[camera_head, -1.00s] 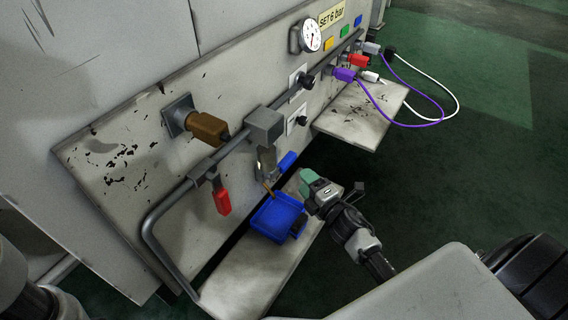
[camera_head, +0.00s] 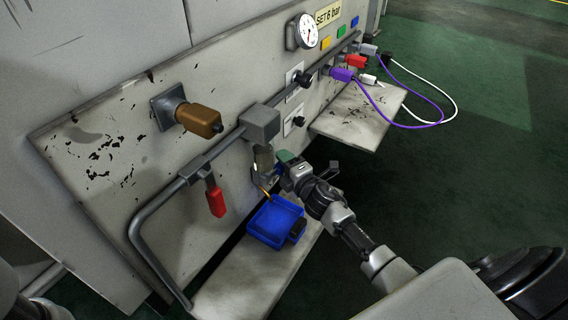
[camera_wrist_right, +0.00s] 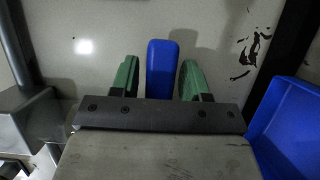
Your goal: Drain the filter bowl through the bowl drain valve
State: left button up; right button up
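The filter bowl (camera_head: 263,160) hangs under a grey block (camera_head: 260,122) on the pipe, with a thin yellowish drain tube (camera_head: 265,192) below it. A blue lever (camera_wrist_right: 162,68), seemingly the bowl drain valve's handle, shows upright in the right wrist view. My right gripper (camera_head: 284,160) is at the lever. In the right wrist view its green fingers (camera_wrist_right: 158,78) are open on either side of the lever, with a clear gap at the left and little gap at the right. My left gripper is not in view.
A blue tray (camera_head: 264,230) sits on the low shelf (camera_head: 230,285) below the bowl. A red lever (camera_head: 216,201) and a brown handle (camera_head: 200,120) are to the left. A gauge (camera_head: 302,32) and purple and white cables (camera_head: 425,121) are at upper right.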

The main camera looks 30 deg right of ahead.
grip_shut()
